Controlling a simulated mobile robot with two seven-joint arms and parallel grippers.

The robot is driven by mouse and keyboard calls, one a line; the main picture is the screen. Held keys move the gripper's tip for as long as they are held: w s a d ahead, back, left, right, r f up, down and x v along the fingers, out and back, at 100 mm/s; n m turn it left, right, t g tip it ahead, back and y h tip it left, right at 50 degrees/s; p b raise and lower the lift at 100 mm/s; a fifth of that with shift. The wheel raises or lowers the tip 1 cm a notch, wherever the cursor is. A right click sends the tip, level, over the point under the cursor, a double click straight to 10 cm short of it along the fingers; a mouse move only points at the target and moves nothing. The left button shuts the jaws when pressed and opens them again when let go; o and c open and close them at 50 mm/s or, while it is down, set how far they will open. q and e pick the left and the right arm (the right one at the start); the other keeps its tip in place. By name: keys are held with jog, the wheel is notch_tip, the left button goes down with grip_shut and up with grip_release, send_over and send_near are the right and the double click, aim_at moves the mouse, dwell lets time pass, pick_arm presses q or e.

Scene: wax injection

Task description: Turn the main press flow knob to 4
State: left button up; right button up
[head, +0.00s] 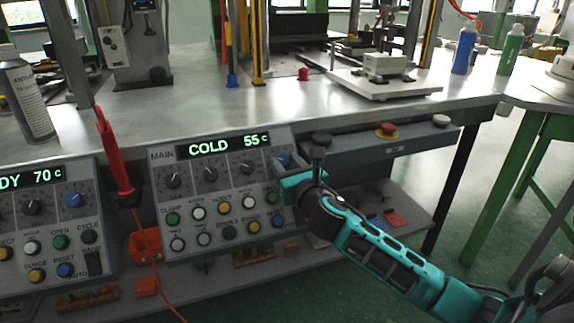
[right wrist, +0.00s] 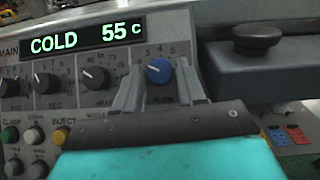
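The main press panel (head: 160,215) has a display reading COLD 55 C. Its blue flow knob (right wrist: 159,70) is at the right end of the knob row, under dial numbers including 3, 4 and 5. A pale mark on the knob points up and left; the exact reading is unclear. My right gripper (right wrist: 161,78) is open, its fingers on either side of the blue knob with small gaps showing. In the head view, my right gripper (head: 291,169) is at the panel's right edge and largely covers the knob. My left gripper is not in view.
Several black knobs (head: 210,174) and coloured buttons are left of and below the blue knob. A grey box with a red button (head: 386,129) juts from the table edge at right. A red tool (head: 115,155) with an orange cord hangs left of the panel.

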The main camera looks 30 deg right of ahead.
jog(key=c, duration=0.7)
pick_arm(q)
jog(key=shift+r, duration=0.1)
pick_arm(e)
jog(key=shift+a+m, duration=0.1)
jog(key=shift+m, duration=0.2)
